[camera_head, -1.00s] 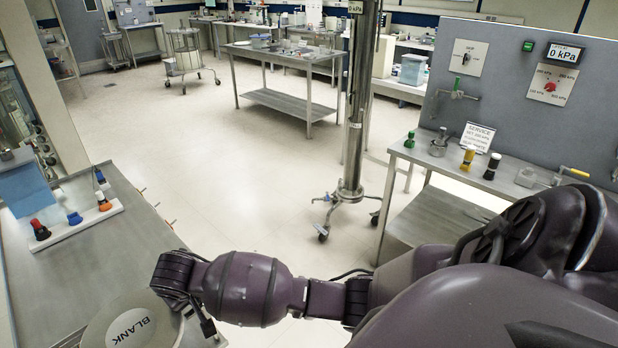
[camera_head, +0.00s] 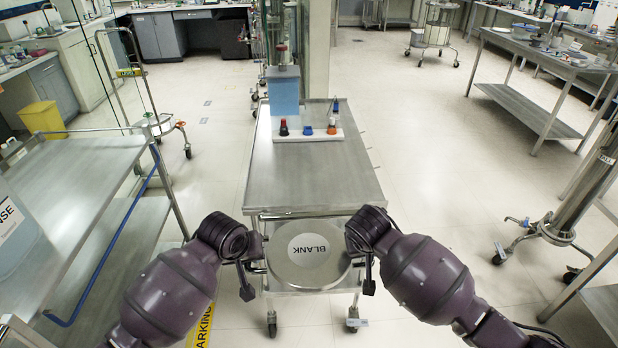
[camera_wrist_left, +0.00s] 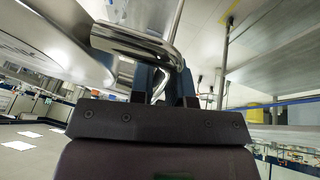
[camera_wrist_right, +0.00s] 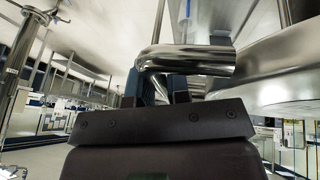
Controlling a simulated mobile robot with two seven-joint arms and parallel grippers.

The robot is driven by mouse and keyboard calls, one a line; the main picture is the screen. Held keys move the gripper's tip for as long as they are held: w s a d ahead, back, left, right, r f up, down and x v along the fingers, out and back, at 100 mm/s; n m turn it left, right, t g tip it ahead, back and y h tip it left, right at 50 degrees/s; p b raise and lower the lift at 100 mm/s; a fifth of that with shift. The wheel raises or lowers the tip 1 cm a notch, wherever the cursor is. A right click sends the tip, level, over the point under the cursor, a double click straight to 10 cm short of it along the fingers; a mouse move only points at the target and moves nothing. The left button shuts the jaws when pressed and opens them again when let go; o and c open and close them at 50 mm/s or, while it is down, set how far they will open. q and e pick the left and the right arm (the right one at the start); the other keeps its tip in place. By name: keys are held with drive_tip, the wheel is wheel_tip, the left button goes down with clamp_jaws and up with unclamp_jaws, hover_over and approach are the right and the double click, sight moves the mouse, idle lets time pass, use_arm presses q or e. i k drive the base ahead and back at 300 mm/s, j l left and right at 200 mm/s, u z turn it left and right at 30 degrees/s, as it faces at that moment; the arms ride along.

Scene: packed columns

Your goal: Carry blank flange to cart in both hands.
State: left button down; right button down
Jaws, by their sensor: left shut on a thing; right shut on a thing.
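The blank flange (camera_head: 285,268) is a round, pale metal disc with a white label reading BLANK. My left gripper (camera_head: 255,266) is shut on the flange's left bar handle, which shows as a bent shiny tube (camera_wrist_left: 135,42) in the left wrist view. My right gripper (camera_head: 362,262) is shut on the opposite handle (camera_wrist_right: 185,60). I cannot tell whether the flange touches the cart.
A white rack (camera_head: 308,136) with small coloured-cap bottles and a blue box (camera_head: 284,92) stand at the cart's far end. A steel table (camera_head: 75,165) with a blue rail is close on the left. A pole stand (camera_head: 555,230) is on the right, with open floor (camera_head: 430,160) between.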

sight(312, 176)
drive_tip(key=k+j, duration=0.15)
drive_tip(key=z, duration=0.45)
drive_tip(key=i+z, duration=0.1)
drive_tip(key=z, duration=0.8)
drive_tip(key=j+z, duration=0.15)
drive_tip(key=z, duration=0.3)
drive_tip(key=i+z, duration=0.1)
drive_tip(key=z, duration=0.4)
drive_tip(key=j+z, duration=0.15)
drive_tip(key=z, duration=0.3)
drive_tip(key=j+z, duration=0.2)
drive_tip(key=z, duration=0.15)
drive_tip(key=j+z, duration=0.2)
drive_tip(key=z, duration=0.15)
drive_tip(key=i, duration=0.05)
